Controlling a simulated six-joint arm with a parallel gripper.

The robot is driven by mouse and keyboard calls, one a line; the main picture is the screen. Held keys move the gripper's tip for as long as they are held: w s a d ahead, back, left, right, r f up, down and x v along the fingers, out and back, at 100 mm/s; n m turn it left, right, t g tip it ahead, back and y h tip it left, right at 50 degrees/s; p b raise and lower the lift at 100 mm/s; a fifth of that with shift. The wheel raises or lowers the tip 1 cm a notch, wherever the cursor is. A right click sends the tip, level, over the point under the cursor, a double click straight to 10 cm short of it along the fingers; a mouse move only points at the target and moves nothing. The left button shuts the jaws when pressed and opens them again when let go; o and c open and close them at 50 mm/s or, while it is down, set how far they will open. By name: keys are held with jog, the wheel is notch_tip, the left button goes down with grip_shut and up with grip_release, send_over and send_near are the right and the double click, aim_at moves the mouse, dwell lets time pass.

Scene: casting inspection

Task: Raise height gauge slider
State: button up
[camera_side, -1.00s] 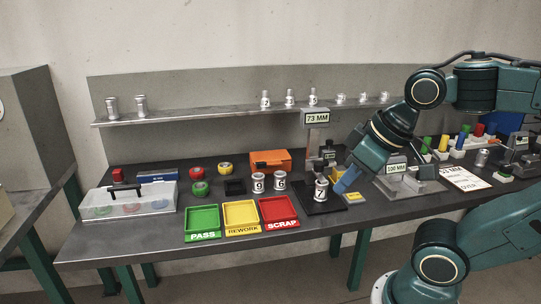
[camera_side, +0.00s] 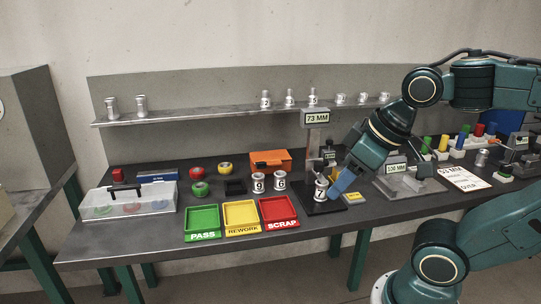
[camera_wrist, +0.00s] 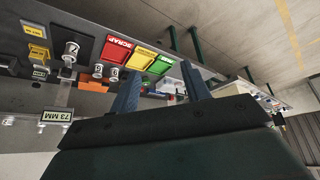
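The height gauge shows a "73 MM" display (camera_side: 317,118) on top of its upright column, with a dark base below. A dark block on the column, which looks like the slider (camera_side: 328,154), sits partway up. A silver casting marked 7 (camera_side: 320,190) stands upright at the gauge's base. My gripper (camera_side: 338,188) is just right of that casting, below the slider, pointing down and left. In the wrist view my gripper (camera_wrist: 160,72) has its two blue fingers apart with nothing held between them. The display (camera_wrist: 57,116) and casting 7 (camera_wrist: 70,48) lie left of the fingers there.
The green PASS (camera_side: 203,236), yellow REWORK (camera_side: 243,230) and red SCRAP (camera_side: 281,225) trays lie in front. A "106 MM" device (camera_side: 396,168) is close to my wrist on the right.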

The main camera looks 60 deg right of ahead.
jog(key=shift+o, duration=0.6)
jog(key=shift+w+d+r, duration=0.1)
jog(key=shift+w+d, duration=0.1)
jog(key=shift+w, duration=0.1)
jog(key=n+g+h, duration=0.3)
jog(key=n+h, duration=0.1)
jog(key=n, duration=2)
send_over(319, 164)
jog(key=s+a, duration=0.3)
jog(key=a, duration=0.2)
notch_tip(319, 164, down, 7)
jog(key=shift+d, duration=0.25)
jog(key=shift+f, duration=0.2)
jog(key=x, duration=1.3)
jog(key=shift+f, duration=0.35)
